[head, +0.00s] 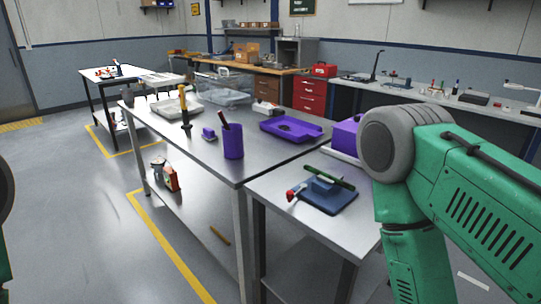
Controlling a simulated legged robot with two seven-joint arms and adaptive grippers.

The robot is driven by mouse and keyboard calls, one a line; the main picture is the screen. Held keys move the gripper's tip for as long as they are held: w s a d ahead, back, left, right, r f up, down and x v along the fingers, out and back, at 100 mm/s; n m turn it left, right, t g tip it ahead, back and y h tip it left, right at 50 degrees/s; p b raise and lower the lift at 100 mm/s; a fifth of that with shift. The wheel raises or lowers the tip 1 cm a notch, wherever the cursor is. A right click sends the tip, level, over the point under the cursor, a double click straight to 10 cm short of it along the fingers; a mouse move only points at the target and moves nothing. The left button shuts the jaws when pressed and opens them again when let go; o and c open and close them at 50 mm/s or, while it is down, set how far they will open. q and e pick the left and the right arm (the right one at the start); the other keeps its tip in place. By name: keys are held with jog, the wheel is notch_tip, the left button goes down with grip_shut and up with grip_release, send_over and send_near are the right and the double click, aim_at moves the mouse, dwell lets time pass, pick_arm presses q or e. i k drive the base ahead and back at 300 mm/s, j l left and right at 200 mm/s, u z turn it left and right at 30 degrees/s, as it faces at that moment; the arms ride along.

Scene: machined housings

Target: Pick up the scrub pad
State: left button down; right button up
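I cannot clearly make out a scrub pad in the head view. A small purple block (208,134) lies on the long metal table (200,155), left of a purple cup (233,141); it may be the pad, but it is too small to tell. My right arm fills the right side of the view, with its gripper out of frame. Only a dark sliver of what looks like my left arm shows at the left edge. Its gripper is out of view too.
A purple tray (291,129) and a clear bin (223,88) stand on the long table. An upright yellow-handled tool (185,105) stands near its left edge. A blue plate (326,197) with tools lies on the nearer table (290,222). The floor at left is clear.

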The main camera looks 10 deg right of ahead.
aim_at(209, 134)
jog(key=i+j+u, duration=0.4)
jog(key=i+u, duration=0.15)
jog(key=i, duration=0.2)
jog(key=i+u, duration=0.3)
jog(key=i+j+z, duration=0.15)
jog(key=i, duration=0.35)
jog(key=i+j+z, duration=0.15)
jog(key=i, duration=0.35)
jog(key=i+j+z, duration=0.15)
jog(key=i, duration=0.35)
jog(key=j, duration=0.1)
